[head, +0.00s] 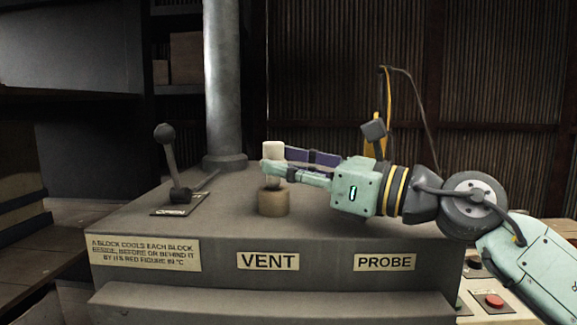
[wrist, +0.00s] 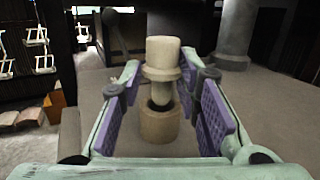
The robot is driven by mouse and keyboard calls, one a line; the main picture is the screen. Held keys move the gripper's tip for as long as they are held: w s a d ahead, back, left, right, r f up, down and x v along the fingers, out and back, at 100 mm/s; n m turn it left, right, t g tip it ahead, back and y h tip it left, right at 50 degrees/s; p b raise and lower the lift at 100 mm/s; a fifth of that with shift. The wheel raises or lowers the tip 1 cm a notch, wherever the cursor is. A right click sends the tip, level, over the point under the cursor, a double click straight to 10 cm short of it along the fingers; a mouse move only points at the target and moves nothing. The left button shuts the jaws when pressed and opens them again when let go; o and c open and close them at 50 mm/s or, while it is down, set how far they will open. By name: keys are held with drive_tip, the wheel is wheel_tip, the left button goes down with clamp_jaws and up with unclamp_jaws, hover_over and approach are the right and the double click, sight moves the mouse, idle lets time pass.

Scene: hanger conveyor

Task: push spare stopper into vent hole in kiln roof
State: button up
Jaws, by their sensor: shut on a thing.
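The pale cream stopper (head: 273,151) stands upright in my gripper (head: 272,171), over the tan round collar (head: 273,204) of the vent on the kiln roof. My gripper's fingers are shut on the stopper, one on each side. In the wrist view the stopper (wrist: 162,52) has a wide top and a narrower lower part. That lower part lines up with the dark hole in the collar (wrist: 155,128). I cannot tell whether its tip is inside the hole. The stopper's wide top stands clear above the collar.
A lever (head: 171,160) and a grey flue pipe (head: 222,85) stand on the roof to the left and behind. VENT (head: 268,261) and PROBE (head: 385,262) labels are on the front. A red button (head: 494,300) is at the lower right. The roof around the collar is mostly clear.

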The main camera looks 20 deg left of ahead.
drive_tip(key=shift+f+b, duration=0.9)
drive_tip(key=shift+f, duration=0.1)
idle(0.4)
drive_tip(key=shift+r, duration=0.15)
drive_tip(key=shift+r+p, duration=0.65)
drive_tip(key=shift+r, duration=0.45)
idle(0.6)
drive_tip(key=shift+f+b, duration=1.25)
drive_tip(key=shift+b, duration=0.2)
idle(1.0)
